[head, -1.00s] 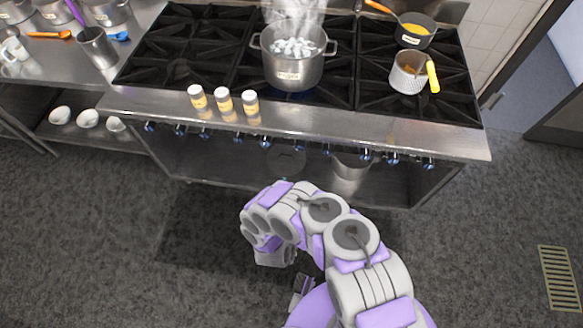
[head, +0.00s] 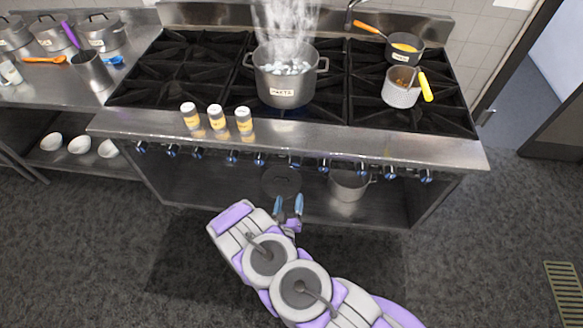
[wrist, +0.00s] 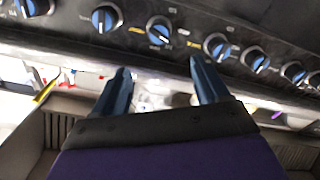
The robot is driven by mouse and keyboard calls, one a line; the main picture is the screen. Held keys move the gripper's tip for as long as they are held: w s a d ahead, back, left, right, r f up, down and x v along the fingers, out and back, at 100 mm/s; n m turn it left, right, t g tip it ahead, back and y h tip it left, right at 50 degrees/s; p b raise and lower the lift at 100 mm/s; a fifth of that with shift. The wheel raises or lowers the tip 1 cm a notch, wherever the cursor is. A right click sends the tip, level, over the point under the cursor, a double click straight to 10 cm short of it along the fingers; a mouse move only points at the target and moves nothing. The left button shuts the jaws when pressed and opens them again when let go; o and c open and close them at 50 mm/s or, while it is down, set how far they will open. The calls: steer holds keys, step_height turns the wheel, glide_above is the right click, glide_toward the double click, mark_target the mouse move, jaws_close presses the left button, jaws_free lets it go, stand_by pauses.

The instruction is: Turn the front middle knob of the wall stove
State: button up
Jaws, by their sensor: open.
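The wall stove (head: 290,128) stands ahead with a row of several dark knobs with blue faces along its front panel. One knob near the middle (head: 260,160) shows in the head view, with another (head: 295,162) just to its right. My gripper (head: 288,203) is open and empty, low in front of the panel, with its two blue fingers pointing up toward these knobs. In the wrist view my gripper (wrist: 160,76) is spread below the panel. One knob (wrist: 160,30) lies above the gap between the fingertips, apart from them. I cannot tell which knob that is.
A steaming pot (head: 285,80) stands on the middle burners. Several yellow-labelled shakers (head: 217,121) stand on the stove's front ledge. The floor in front is clear.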

mark_target(294, 167)
steer(key=w, duration=0.5)
steer(key=w+b, duration=0.1)
steer(key=w, duration=0.9)
steer(key=shift+w+d, duration=0.25)
steer(key=shift+w, duration=0.1)
steer(key=shift+c, duration=0.4)
steer(key=c, duration=1)
steer(key=shift+o, duration=0.2)
steer(key=shift+m, duration=0.3)
steer(key=shift+m+p, duration=0.7)
steer(key=shift+m, duration=1.8)
steer(key=o, duration=1)
steer(key=shift+o, duration=0.2)
steer(key=shift+s, duration=0.15)
